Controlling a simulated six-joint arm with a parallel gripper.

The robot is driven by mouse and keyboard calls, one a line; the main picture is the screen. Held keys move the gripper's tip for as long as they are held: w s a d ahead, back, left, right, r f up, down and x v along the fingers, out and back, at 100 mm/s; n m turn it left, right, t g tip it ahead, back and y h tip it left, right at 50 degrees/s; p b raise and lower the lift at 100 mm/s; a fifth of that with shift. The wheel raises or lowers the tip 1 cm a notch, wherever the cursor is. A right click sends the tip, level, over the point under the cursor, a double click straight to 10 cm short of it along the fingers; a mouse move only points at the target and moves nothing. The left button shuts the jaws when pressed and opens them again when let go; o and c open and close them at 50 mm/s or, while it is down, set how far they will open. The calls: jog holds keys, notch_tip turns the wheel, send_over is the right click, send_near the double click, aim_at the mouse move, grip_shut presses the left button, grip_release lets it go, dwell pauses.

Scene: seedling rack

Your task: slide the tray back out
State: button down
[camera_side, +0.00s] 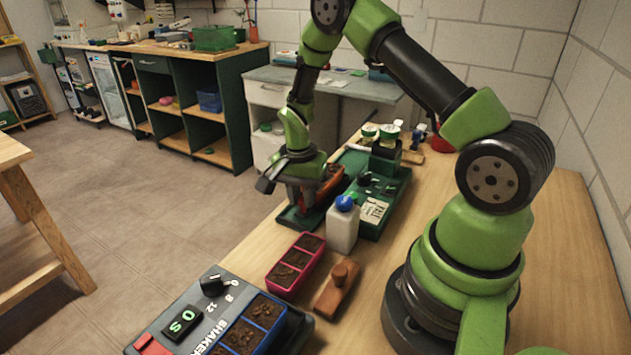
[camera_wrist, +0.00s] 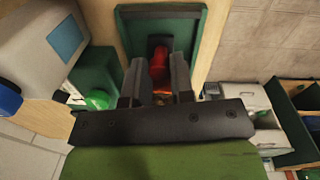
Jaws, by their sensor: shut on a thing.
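My gripper (camera_side: 305,203) is low over a dark green tray-like base (camera_side: 288,219) on the bench. In the wrist view the jaws (camera_wrist: 158,92) are closed around a red-orange thing (camera_wrist: 160,62), which lies inside a dark green frame (camera_wrist: 205,45). In the side view an orange-red piece (camera_side: 332,180) shows beside my gripper; its full shape is hidden. A pink tray (camera_side: 272,286) with soil in its cells stands nearer the camera. A blue tray (camera_side: 272,333) with soil sits on the grey shaker (camera_side: 222,282).
A white bottle with a blue cap (camera_side: 343,226) stands close to my gripper's right. A green caddy (camera_side: 378,222) with labels and pots is behind it. A brown wooden block with a knob (camera_side: 337,289) lies beside the pink tray.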

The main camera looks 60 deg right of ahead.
jog(key=shift+a, duration=1)
jog(key=c, duration=1)
grip_release()
jog(key=shift+o, duration=0.2)
notch_tip(320, 180, up, 10)
jog(key=shift+w, duration=0.2)
